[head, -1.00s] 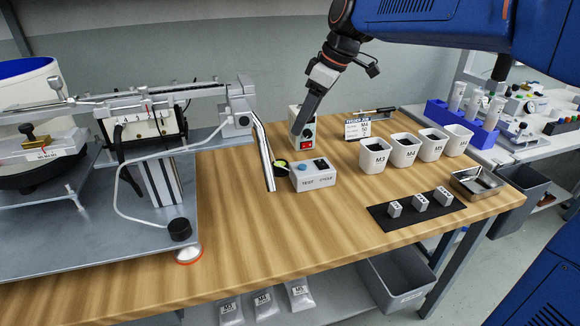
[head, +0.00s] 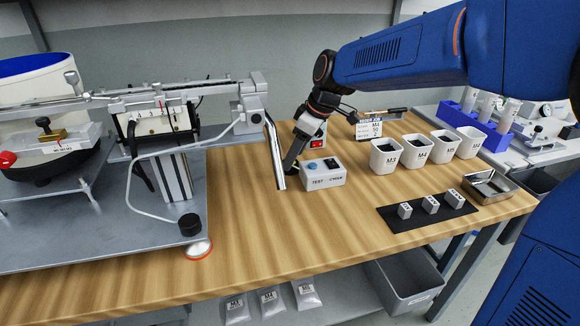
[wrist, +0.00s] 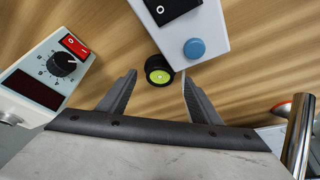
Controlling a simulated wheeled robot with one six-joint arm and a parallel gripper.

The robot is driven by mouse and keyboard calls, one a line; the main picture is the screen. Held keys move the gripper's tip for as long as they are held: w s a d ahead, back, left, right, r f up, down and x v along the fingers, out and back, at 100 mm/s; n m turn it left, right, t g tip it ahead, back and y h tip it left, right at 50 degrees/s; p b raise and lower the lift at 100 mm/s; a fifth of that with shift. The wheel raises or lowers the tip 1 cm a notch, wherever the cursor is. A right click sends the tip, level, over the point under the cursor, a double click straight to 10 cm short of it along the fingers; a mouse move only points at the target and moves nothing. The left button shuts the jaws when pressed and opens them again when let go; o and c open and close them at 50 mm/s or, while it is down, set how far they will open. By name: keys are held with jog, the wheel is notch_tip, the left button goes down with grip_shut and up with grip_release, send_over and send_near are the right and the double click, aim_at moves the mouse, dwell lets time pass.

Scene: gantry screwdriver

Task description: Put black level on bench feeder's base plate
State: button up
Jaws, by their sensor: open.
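The black level (wrist: 158,70) is a small black round piece with a yellow-green face. In the wrist view it lies on the wooden bench beside the white test-cycle box (wrist: 195,30). My gripper (wrist: 158,78) is open, with its fingertips to either side of the level's near part; I cannot tell whether they touch it.
The control box with a red switch (wrist: 75,45) stands left of my gripper in the wrist view. A red-rimmed white disc (head: 198,249) sits by the plate's corner. White bins (head: 385,156) and a black mat (head: 412,217) with small blocks are right. The front middle bench is clear.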

jog(key=shift+x, duration=1.15)
jog(key=c, duration=1)
jog(key=shift+r, duration=0.1)
notch_tip(320, 180, up, 10)
jog(key=shift+f, duration=0.1)
